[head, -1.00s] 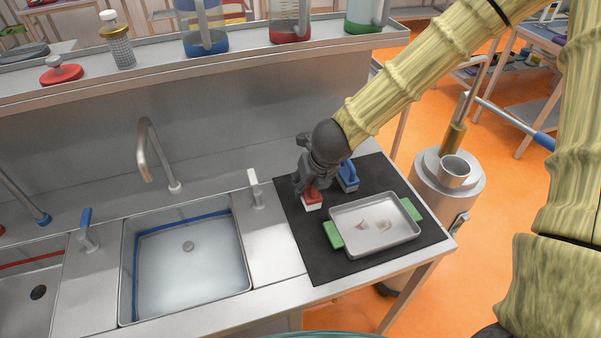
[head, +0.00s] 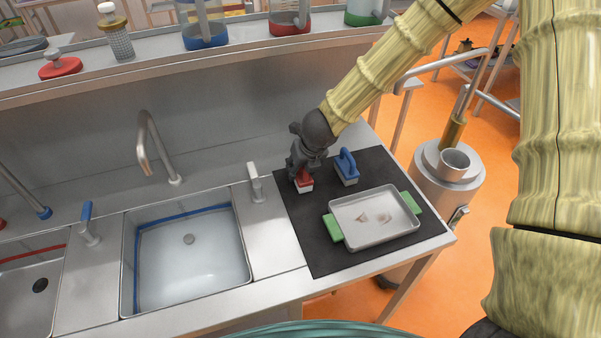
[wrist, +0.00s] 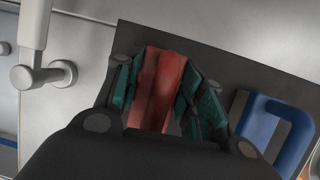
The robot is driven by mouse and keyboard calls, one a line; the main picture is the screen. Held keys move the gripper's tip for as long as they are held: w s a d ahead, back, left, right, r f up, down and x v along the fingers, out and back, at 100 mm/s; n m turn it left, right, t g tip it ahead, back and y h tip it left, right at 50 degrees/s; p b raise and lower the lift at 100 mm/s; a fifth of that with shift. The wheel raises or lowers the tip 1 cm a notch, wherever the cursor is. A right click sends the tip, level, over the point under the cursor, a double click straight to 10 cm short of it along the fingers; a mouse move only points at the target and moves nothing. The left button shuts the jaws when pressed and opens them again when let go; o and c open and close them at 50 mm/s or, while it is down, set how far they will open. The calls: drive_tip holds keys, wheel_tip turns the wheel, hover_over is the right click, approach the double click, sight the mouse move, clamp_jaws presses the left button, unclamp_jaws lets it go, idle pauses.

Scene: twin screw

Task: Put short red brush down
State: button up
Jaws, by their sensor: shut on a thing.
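The short red brush (head: 304,184) has a red top and a white lower part. It is at the back left of the black mat (head: 318,258), and I cannot tell whether its lower part touches the mat. My gripper (head: 301,172) is above it, shut on its red handle. In the wrist view the red handle (wrist: 158,88) sits between the green-padded fingers of my gripper (wrist: 155,95). The brush's lower part is hidden there.
A blue brush (head: 347,167) stands just right of the red one, also in the wrist view (wrist: 268,128). A metal tray (head: 374,217) with green handles lies in front. A tap lever (head: 255,182) and the sink (head: 190,265) are to the left.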

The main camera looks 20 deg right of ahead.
sight(309, 180)
drive_tip(key=shift+f, duration=0.1)
drive_tip(key=shift+f, duration=0.15)
drive_tip(key=o, duration=1.3)
drive_tip(key=v, duration=1.1)
drive_tip(key=shift+s+r, duration=0.25)
drive_tip(key=shift+r, duration=0.4)
